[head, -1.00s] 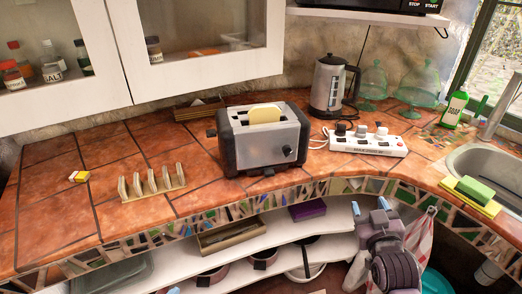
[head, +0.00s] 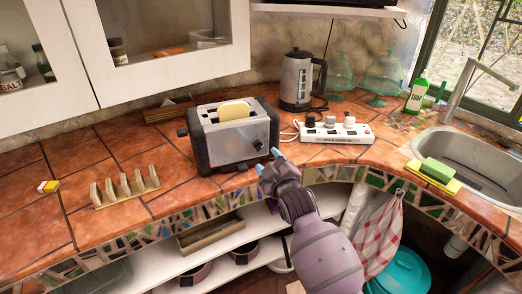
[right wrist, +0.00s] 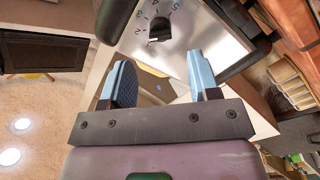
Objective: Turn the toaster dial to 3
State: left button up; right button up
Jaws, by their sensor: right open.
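The silver and black toaster (head: 222,146) stands on the tiled counter with a slice of bread (head: 235,110) in its top. Its black dial (head: 258,144) is on the front face, near the right end. In the right wrist view, the dial (right wrist: 160,29) shows beyond the fingers with numbers around it; I cannot tell which number it points to. My right gripper (head: 268,161) is open and empty, just in front of and below the dial, apart from it. In the right wrist view, its two blue fingers (right wrist: 160,72) are spread. My left gripper is not in view.
A white power strip (head: 337,131) with plugs and a kettle (head: 297,82) stand right of the toaster. A wooden toast rack (head: 125,188) stands at the left front. The sink (head: 490,155) is at the right. A shelf (head: 225,262) lies under the counter edge.

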aim_at(261, 148)
jog(key=x, duration=0.5)
jog(key=shift+w+a+b, duration=0.1)
jog(key=shift+w+b, duration=0.05)
jog(key=shift+b, duration=0.15)
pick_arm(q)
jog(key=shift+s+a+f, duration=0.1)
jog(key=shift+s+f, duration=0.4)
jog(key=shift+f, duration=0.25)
pick_arm(e)
jog(key=shift+w+a, duration=0.1)
jog(key=shift+w, duration=0.3)
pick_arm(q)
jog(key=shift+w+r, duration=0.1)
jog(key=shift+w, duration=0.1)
pick_arm(e)
jog(key=shift+c, duration=0.3)
jog(key=c, duration=0.9)
jog(key=shift+o, duration=0.2)
